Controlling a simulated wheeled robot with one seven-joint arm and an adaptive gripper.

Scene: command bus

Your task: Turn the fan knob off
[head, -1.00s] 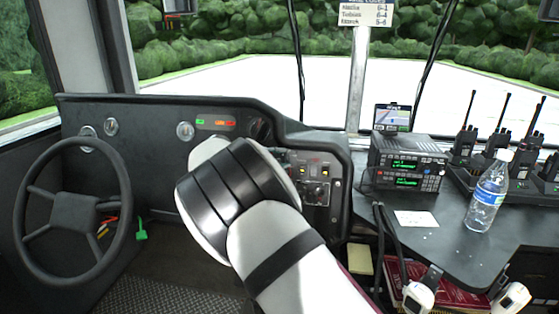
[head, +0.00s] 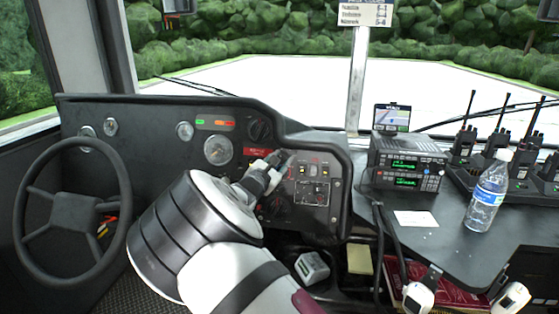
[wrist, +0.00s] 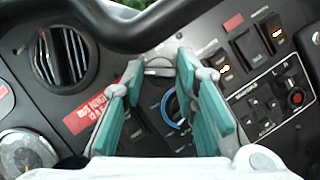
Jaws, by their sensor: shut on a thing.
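The fan knob (wrist: 169,107) is a dark dial with a blue arc on the dash panel. In the wrist view it lies between the teal finger pads, close to the right one, which covers part of it. My gripper (wrist: 166,92) is at the panel, its fingers on either side of the knob and shut on it. In the head view my gripper (head: 283,160) reaches the panel just right of a red label, and it hides the knob there. The knob's exact setting cannot be read.
A round vent (wrist: 62,55) and a red label (wrist: 92,106) lie left of the fingers. Rocker switches (wrist: 258,42) with orange lights are close on the right. The steering wheel (head: 72,215) is at left. A radio (head: 406,163) and a bottle (head: 488,193) stand on the right counter.

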